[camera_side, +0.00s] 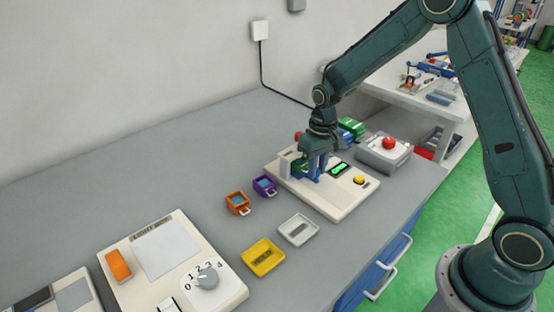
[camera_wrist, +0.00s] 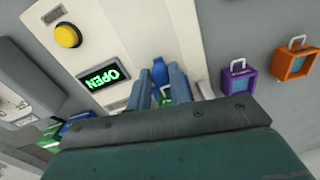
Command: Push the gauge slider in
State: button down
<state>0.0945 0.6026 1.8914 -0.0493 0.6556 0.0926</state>
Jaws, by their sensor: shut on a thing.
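My gripper (camera_side: 318,172) is down over the cream gauge panel (camera_side: 335,205) in the side view. In the wrist view its blue-grey fingers (camera_wrist: 160,88) are close together around something small and green (camera_wrist: 166,94), with a blue part (camera_wrist: 161,68) just beyond. The fingers hide most of what they hold, and I cannot make out the slider clearly.
A purple frame (camera_side: 264,186) and an orange frame (camera_side: 237,203) stand left of the panel. A white tray (camera_side: 298,229) and a yellow tray (camera_side: 263,257) lie in front. A grey box with a red button (camera_side: 389,143) is to the right. Green and blue blocks (camera_side: 351,129) lie behind.

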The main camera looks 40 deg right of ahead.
jog(key=c, duration=1.5)
grip_release()
jog(key=shift+w, duration=0.35)
jog(key=shift+c, duration=0.2)
jog(key=shift+o, duration=1.3)
jog(key=shift+s, duration=0.1)
jog(key=shift+r, duration=0.2)
notch_tip(320, 180, up, 14)
jog(key=shift+d+f, duration=0.25)
jog(key=shift+s+r, duration=0.1)
jog(key=shift+s, duration=0.05)
